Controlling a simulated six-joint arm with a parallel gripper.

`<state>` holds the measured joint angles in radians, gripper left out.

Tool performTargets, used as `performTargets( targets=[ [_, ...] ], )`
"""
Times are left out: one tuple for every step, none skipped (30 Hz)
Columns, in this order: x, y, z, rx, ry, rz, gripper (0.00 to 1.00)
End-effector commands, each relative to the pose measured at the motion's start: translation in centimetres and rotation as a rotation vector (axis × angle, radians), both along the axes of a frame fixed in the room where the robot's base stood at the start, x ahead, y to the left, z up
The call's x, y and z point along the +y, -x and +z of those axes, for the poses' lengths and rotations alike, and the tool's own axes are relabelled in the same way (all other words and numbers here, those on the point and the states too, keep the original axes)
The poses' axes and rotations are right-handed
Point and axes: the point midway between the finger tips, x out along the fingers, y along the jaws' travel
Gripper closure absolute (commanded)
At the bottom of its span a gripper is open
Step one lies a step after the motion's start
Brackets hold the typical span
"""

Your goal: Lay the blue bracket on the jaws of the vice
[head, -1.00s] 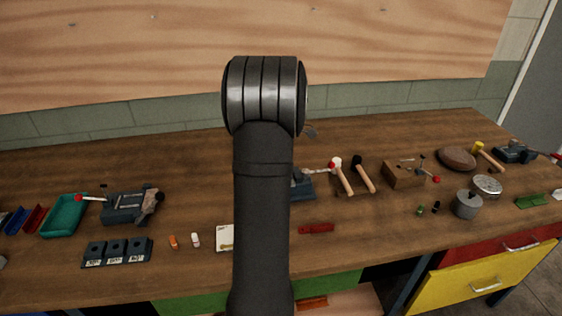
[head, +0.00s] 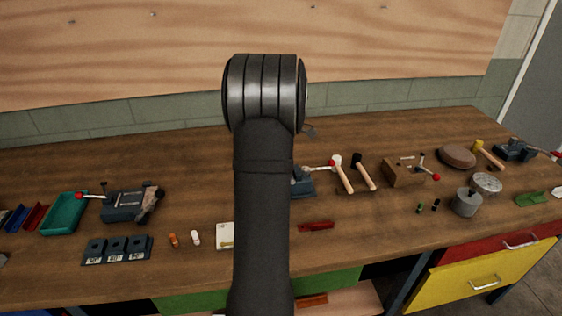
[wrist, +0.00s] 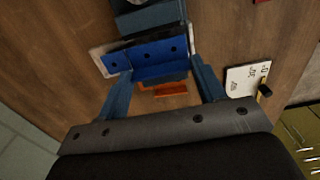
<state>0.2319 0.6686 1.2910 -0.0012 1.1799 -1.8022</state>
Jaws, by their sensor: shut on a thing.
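The blue bracket (wrist: 146,60), with dark holes, is between the fingertips of my gripper (wrist: 158,75) in the wrist view. The gripper is shut on it. Beyond it is the dark blue-grey body of a vice (wrist: 150,17), with a pale metal edge beside the bracket. I cannot tell whether the bracket touches the jaws or is just above them. In the head view my arm hides the gripper and bracket, and only the right part of the middle vice (head: 303,184) shows.
A white card (wrist: 243,80) lies to the right in the wrist view. An orange piece (wrist: 165,89) shows between the fingers. In the head view, a red bracket (head: 316,226), mallets (head: 345,177) and a wooden block (head: 402,174) lie right of my arm. Another vice (head: 125,204) stands left.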

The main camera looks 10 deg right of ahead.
Motion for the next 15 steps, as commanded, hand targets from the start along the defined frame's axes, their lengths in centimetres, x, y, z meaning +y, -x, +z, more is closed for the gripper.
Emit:
performTargets(
  targets=[
    [0.00,0.01,-0.12,0.000,0.000,0.000,0.59],
    [0.00,0.01,-0.18,0.000,0.000,0.000,0.59],
    [0.00,0.01,-0.26,0.001,0.000,0.000,0.59],
    [0.00,0.01,-0.32,0.001,0.000,0.000,0.59],
    [0.00,0.01,-0.38,0.001,0.000,0.000,0.59],
    [0.00,0.01,-0.46,0.001,0.000,0.000,0.59],
    [0.00,0.01,-0.52,0.000,0.000,0.000,0.59],
    [0.00,0.01,-0.59,0.000,0.000,0.000,0.59],
    [0.00,0.01,-0.66,0.000,0.000,0.000,0.59],
    [0.00,0.01,-0.72,0.000,0.000,0.000,0.59],
    [0.00,0.01,-0.77,0.000,0.000,0.000,0.59],
    [0.00,0.00,-0.75,0.000,0.000,0.000,0.31],
    [0.00,0.00,-0.75,0.000,0.000,0.000,0.26],
    [0.00,0.00,-0.75,0.000,0.000,0.000,0.20],
    [0.00,0.00,-0.74,0.000,0.000,0.000,0.12]
  ],
)
